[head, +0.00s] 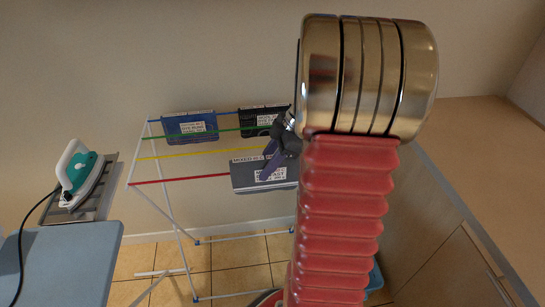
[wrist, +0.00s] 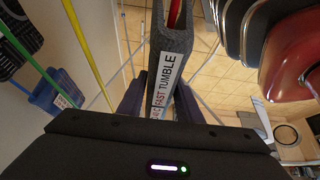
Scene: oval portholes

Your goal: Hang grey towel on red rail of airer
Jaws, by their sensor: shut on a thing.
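The grey towel (head: 250,181) is folded and carries white printed labels. It is at the right end of the airer's red rail (head: 185,180), which meets its left edge in the head view. My gripper (head: 270,160) has its purple fingers shut on the towel from above. In the wrist view, the towel (wrist: 168,48) stands between the fingers (wrist: 160,98), its "FAST TUMBLE" label facing the camera. A red strip, apparently the red rail (wrist: 175,12), shows between its two layers. Whether the rail bears the towel's weight I cannot tell.
A blue towel (head: 186,127) and a black towel (head: 258,122) hang at the back of the airer. The green rail (head: 195,134) and yellow rail (head: 200,152) lie between. An iron (head: 75,172) and blue ironing board (head: 60,262) stand left; a cabinet (head: 425,235) stands right.

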